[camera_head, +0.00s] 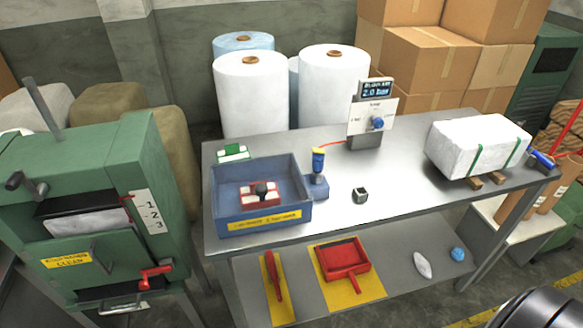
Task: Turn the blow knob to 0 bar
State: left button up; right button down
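The blue blow knob (377,123) sits on the white face of a control unit (358,117) at the back middle of the grey table. A dark display (376,90) on top of the unit appears to read 2.0 bar. The small scale marks beside the knob are too small to read surely. Nothing touches the knob. Neither of my grippers shows in the view.
The metal table (400,195) carries a blue tray (225,200), a blue-and-yellow nozzle piece (318,165), a small dark cube (360,195) and a strapped white bale (475,140). A green machine (90,190) stands left. Tabletop before the unit is mostly clear.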

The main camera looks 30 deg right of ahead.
aim_at(378, 123)
jog(key=z, duration=1.4)
jog(key=i+u, duration=0.15)
